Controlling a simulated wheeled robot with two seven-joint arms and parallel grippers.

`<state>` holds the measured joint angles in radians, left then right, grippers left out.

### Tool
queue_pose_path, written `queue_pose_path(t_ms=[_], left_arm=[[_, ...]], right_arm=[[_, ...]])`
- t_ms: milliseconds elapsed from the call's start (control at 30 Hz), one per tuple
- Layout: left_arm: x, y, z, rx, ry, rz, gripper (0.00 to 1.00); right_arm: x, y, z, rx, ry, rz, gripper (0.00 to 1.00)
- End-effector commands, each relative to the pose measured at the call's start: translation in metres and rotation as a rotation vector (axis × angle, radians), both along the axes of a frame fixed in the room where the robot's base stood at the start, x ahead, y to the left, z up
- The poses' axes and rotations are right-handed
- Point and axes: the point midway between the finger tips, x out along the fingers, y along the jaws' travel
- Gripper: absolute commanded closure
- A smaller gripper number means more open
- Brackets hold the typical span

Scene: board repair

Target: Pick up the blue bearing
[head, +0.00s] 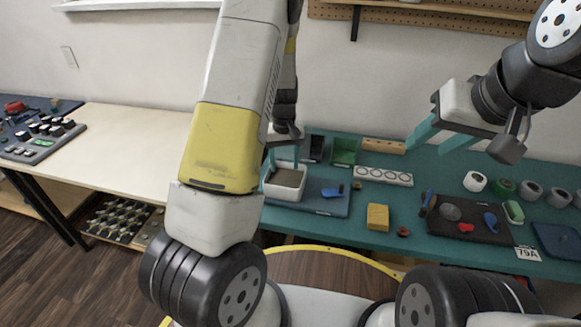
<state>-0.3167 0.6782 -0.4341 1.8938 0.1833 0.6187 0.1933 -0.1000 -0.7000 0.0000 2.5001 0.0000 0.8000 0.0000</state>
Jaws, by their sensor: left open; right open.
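No part can be surely told as the blue bearing at this size. Small blue pieces are in view: one (490,222) on the right of a dark board, one (426,202) at that board's left edge, and one (332,191) on a blue mat. My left gripper (284,158) is open, pointing down over a grey-filled white container; my arm partly hides it. My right gripper (438,137) is open and empty, raised above the back of the teal bench, up and left of the dark board.
The teal bench (390,240) holds the dark board (455,228), the blue mat (312,206), the white container (284,192), a yellow block (377,217), a white strip with round holes (384,176) and several roll-like cylinders (530,190). A pale wooden table (130,145) at left is mostly bare.

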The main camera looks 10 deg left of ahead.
Motion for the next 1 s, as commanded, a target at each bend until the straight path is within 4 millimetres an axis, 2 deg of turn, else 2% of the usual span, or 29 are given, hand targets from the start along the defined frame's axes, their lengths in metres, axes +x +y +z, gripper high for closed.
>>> queue_pose_path(t_ms=[433, 567, 767, 1000], left_arm=[[0.001, 0.0, -0.06, -0.001, 0.004, 0.001, 0.45], [0.002, 0.0, -0.067, 0.0, 0.001, 0.0, 0.45], [0.002, -0.001, -0.067, -0.001, 0.001, -0.001, 0.45], [0.002, -0.001, -0.067, -0.001, 0.001, -0.001, 0.92]], right_arm=[[0.0, 0.0, 0.0, 0.0, 0.0, 0.0, 0.55], [0.0, 0.0, 0.0, 0.0, 0.0, 0.0, 0.55], [0.0, 0.0, 0.0, 0.0, 0.0, 0.0, 0.55], [0.0, 0.0, 0.0, 0.0, 0.0, 0.0, 0.55]])
